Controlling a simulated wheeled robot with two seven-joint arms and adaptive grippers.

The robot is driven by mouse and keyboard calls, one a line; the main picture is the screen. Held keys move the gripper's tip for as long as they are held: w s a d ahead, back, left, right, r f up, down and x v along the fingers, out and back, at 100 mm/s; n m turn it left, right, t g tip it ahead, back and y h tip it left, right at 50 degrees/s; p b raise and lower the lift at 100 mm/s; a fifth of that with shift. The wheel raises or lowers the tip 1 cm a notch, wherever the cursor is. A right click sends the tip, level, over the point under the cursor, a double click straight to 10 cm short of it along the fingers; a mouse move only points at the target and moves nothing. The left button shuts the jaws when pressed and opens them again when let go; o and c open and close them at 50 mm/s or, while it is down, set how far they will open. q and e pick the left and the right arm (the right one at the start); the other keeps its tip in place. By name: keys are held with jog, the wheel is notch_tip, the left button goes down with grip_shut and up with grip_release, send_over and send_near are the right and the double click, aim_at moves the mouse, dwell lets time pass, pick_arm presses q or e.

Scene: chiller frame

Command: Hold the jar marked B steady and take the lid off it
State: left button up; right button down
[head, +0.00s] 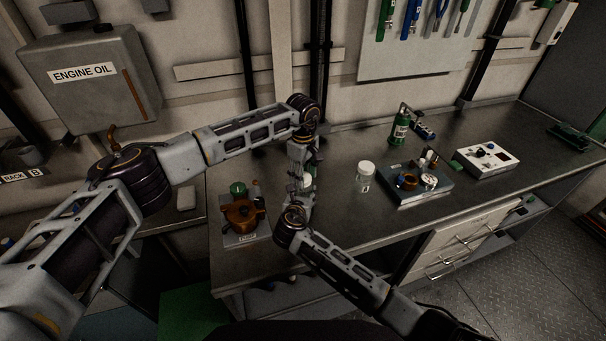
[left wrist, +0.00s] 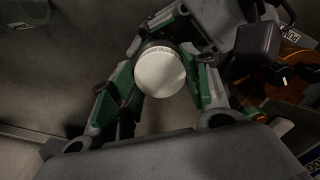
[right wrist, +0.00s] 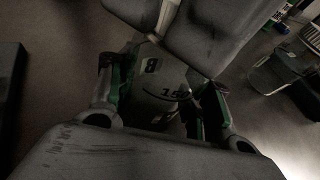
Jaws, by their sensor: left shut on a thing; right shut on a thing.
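The jar marked B (right wrist: 160,85) is upright on the bench, with a black B and a "150" mark showing in the right wrist view. My right gripper (right wrist: 158,95) is shut around its body, one finger on each side. Its round white lid (left wrist: 161,72) is seen from above in the left wrist view. My left gripper (left wrist: 163,82) is shut on the lid from above, with green-padded fingers on either side. In the head view the jar is mostly hidden behind my left gripper (head: 305,176) and right arm. I cannot tell whether the lid is still seated on the rim.
A second clear jar with a white lid (head: 366,176) stands to the right. Beyond it are a tray of small parts (head: 420,192), a green bottle (head: 400,130) and a white box (head: 486,160). A brown device (head: 240,214) stands on a plate at left. Bench between the second jar and tray is narrow.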

pick_arm(q)
jog(key=n, duration=0.4)
jog(key=shift+n, duration=0.3)
jog(key=n, duration=0.9)
jog(key=shift+n, duration=0.4)
jog(key=n, duration=0.4)
jog(key=shift+n, duration=0.3)
jog(key=n, duration=0.9)
jog(key=shift+n, duration=0.4)
jog(key=n, duration=0.4)
jog(key=shift+r+n, duration=0.1)
jog(key=shift+n, duration=0.2)
jog(key=n, duration=0.4)
jog(key=shift+n, duration=0.4)
jog(key=shift+r, duration=1.25)
